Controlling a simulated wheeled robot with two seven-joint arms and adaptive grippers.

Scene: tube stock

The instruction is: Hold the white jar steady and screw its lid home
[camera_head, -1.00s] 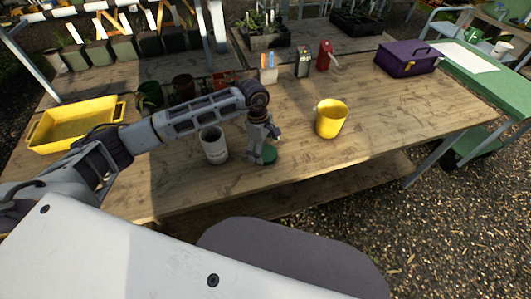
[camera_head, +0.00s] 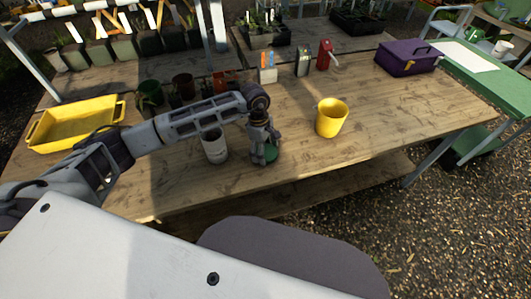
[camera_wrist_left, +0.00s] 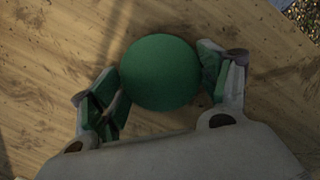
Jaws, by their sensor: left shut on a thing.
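The white jar (camera_head: 215,147) stands upright and open on the wooden table, just left of my left gripper in the head view. The round green lid (camera_head: 269,154) is at my left gripper's fingertips, to the right of the jar and apart from it. In the left wrist view, my left gripper (camera_wrist_left: 165,88) has a finger on each side of the green lid (camera_wrist_left: 160,70) and is shut on it. The lid is at or close to the tabletop; I cannot tell whether it touches. My right gripper is not in view.
A yellow bucket (camera_head: 331,118) stands to the right on the table (camera_head: 400,125). The front right of the table is clear.

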